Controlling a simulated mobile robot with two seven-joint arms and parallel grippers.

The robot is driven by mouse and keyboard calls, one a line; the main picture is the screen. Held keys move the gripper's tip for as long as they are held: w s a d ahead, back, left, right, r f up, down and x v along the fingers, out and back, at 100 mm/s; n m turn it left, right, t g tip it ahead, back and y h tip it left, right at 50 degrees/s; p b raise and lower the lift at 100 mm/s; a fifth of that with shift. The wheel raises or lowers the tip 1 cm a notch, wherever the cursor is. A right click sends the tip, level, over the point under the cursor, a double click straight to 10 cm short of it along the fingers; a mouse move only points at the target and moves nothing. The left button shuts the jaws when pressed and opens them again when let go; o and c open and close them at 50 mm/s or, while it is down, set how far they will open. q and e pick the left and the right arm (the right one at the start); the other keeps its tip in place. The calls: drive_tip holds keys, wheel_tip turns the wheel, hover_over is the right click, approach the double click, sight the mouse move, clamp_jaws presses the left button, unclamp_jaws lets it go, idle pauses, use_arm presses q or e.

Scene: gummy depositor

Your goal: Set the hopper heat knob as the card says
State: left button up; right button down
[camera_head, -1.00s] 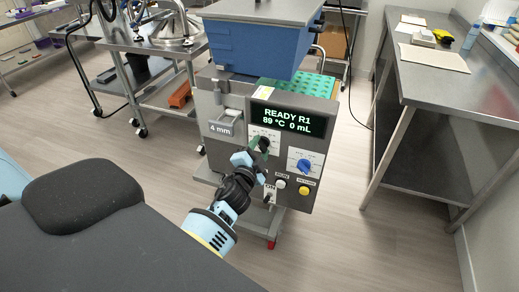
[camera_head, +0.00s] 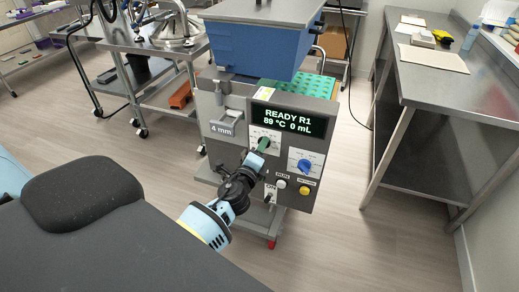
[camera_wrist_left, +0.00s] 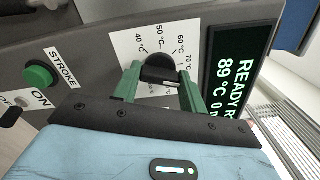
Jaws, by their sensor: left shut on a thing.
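The hopper heat knob (camera_wrist_left: 159,68) is black and round, on a white dial plate with marks from 40 °C to 70 °C showing in the left wrist view. My left gripper (camera_wrist_left: 161,85) has its green fingers on either side of this knob, shut on it. In the head view the left gripper (camera_head: 264,144) reaches the panel just below the display and hides most of the knob. The knob's exact setting is hard to read. My right gripper is not in view.
A blue knob (camera_head: 304,166), a white button (camera_head: 281,183) and a yellow button (camera_head: 304,190) are on the panel nearby. A green STROKE button (camera_wrist_left: 38,75) shows in the left wrist view. The blue hopper (camera_head: 255,47) overhangs above. A steel bench (camera_head: 440,80) stands right.

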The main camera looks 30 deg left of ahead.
use_arm(q)
drive_tip(key=shift+m, duration=1.7)
drive_tip(key=o, duration=1)
drive_tip(key=shift+v, duration=3.9)
